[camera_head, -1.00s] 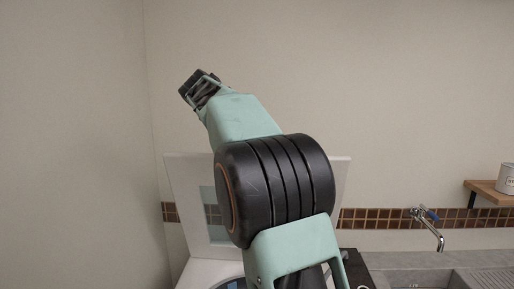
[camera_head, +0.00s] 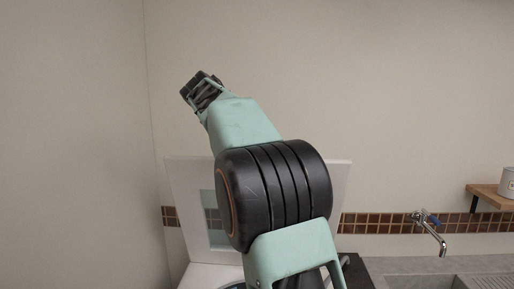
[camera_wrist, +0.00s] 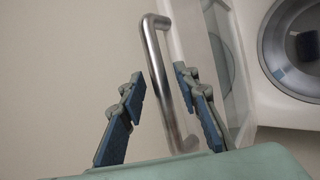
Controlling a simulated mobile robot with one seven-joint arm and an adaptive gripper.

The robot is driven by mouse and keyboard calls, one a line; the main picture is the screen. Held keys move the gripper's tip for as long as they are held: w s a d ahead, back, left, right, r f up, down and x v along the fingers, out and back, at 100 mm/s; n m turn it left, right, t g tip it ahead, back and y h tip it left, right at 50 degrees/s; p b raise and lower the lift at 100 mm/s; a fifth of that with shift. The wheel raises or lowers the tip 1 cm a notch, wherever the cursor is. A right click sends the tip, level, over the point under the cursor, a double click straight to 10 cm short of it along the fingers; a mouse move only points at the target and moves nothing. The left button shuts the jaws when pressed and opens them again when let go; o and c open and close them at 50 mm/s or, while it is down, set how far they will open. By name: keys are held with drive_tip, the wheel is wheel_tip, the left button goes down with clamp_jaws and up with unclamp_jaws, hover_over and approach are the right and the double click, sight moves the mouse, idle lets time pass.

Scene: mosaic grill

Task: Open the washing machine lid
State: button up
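The washing machine lid (camera_head: 183,193) is a white panel with a window, standing raised behind my arm in the head view; my arm hides much of it. In the wrist view the lid (camera_wrist: 190,40) shows as a white edge with a clear pane, and a metal bar handle (camera_wrist: 158,72) runs along its left side. My gripper (camera_wrist: 159,76) is open, with one finger on each side of the handle; I see gaps, so it is not clamped. The round drum opening (camera_wrist: 275,50) of the washing machine is to the right.
A sink counter (camera_head: 410,272) with a tap (camera_head: 432,232) lies to the right in the head view. A wooden shelf (camera_head: 490,195) with a white cup (camera_head: 507,182) is on the wall. Walls stand behind and to the left.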

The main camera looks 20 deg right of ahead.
drive_tip(key=v, duration=1.2)
